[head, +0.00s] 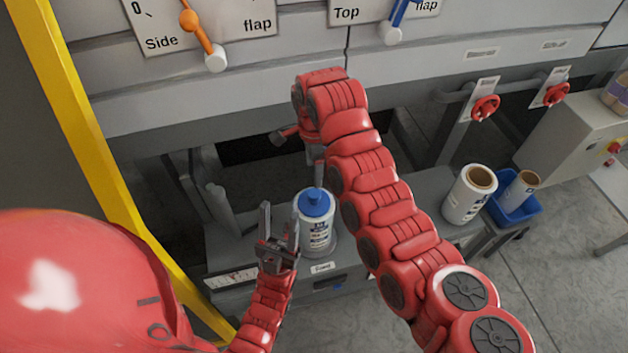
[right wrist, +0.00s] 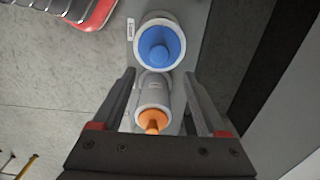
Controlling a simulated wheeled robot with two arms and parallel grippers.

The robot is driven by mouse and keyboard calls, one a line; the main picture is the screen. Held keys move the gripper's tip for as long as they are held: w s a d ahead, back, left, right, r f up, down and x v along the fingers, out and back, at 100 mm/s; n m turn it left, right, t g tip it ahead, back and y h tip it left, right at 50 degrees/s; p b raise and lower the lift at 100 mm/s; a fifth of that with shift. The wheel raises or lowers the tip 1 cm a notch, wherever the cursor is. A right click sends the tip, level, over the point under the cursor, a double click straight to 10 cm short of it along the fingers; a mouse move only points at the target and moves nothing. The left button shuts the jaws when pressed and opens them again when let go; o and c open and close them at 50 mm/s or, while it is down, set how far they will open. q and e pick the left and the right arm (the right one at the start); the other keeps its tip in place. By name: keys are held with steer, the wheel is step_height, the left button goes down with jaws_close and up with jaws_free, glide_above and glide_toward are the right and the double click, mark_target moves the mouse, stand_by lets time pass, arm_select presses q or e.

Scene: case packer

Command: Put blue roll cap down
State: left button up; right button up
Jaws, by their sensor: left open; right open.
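The blue roll cap (head: 315,203) sits on top of a white labelled roll (head: 317,236) on the grey shelf in the head view. In the right wrist view the blue cap (right wrist: 160,46) is at the top, inside the roll's pale rim. My left gripper (head: 279,222) is open, just left of the capped roll, fingers pointing up in the picture. My right gripper (right wrist: 160,73) is open and empty, with the blue cap beyond its fingertips; in the head view my right arm mostly hides it.
An orange-capped roll (right wrist: 152,118) stands below the blue cap in the right wrist view, between my right fingers' lines. A white roll (head: 468,195) and a blue bin (head: 516,209) stand at the right. A yellow post (head: 85,130) rises at the left. Lever panels line the machine above.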

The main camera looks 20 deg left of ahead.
steer(key=shift+r, duration=0.6)
